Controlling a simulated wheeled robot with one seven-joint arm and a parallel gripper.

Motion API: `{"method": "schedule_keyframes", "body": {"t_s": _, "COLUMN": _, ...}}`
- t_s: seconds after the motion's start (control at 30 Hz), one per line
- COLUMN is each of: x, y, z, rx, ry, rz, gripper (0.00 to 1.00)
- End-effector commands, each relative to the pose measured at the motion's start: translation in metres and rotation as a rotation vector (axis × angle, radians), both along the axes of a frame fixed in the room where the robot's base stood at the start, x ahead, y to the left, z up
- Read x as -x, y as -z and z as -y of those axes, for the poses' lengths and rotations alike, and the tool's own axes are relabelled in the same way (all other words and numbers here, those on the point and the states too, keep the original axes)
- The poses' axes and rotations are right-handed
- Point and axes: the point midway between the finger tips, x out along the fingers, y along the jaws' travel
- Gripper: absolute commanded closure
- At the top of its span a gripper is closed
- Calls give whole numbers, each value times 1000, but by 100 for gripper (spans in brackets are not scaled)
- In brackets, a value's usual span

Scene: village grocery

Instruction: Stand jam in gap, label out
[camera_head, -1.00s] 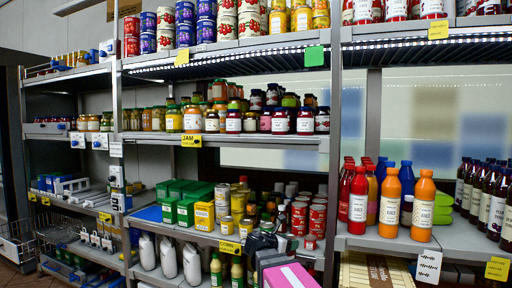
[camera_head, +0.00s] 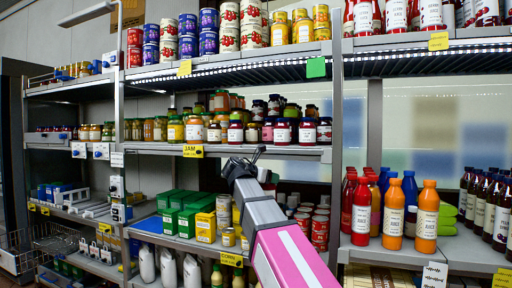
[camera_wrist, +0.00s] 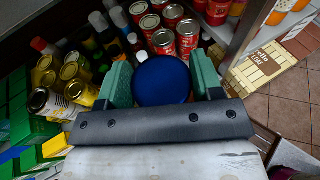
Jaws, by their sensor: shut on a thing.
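My gripper (camera_wrist: 163,82) is shut on a jar with a blue lid (camera_wrist: 162,76), seen from above between its two green fingers in the wrist view. The jar's body and label are hidden below the lid. In the head view my gripper is just below the jam shelf's front edge, and the held jar is hidden there. The jam shelf (camera_head: 275,151) carries a yellow JAM tag (camera_head: 193,151) and a row of jars with white labels facing out, among them a dark-red one (camera_head: 235,132). I cannot clearly make out the gap.
Red cans (camera_head: 320,230), yellow cans (camera_wrist: 81,92) and green and yellow boxes (camera_head: 205,226) stand on the shelf below. Juice bottles (camera_head: 392,212) stand right of a metal upright (camera_head: 336,150). Stacked cans (camera_head: 250,36) fill the shelf above.

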Motion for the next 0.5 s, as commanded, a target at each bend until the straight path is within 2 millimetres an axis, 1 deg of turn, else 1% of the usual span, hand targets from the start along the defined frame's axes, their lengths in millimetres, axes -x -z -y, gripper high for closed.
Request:
{"method": "schedule_keyframes", "body": {"t_s": 0.03, "x": 0, "y": -20, "z": -3, "rx": -2, "ry": -6, "rz": 4, "gripper": 100}}
{"method": "schedule_keyframes", "body": {"t_s": 0.2, "x": 8, "y": -72, "z": -10, "rx": -8, "ry": -22, "rz": -1, "gripper": 100}}
{"method": "schedule_keyframes", "body": {"t_s": 0.3, "x": 14, "y": -97, "z": -12, "rx": -11, "ry": -30, "rz": -5, "gripper": 100}}
{"method": "schedule_keyframes", "body": {"t_s": 0.5, "x": 24, "y": -133, "z": -15, "rx": -14, "ry": -45, "rz": -10, "gripper": 100}}
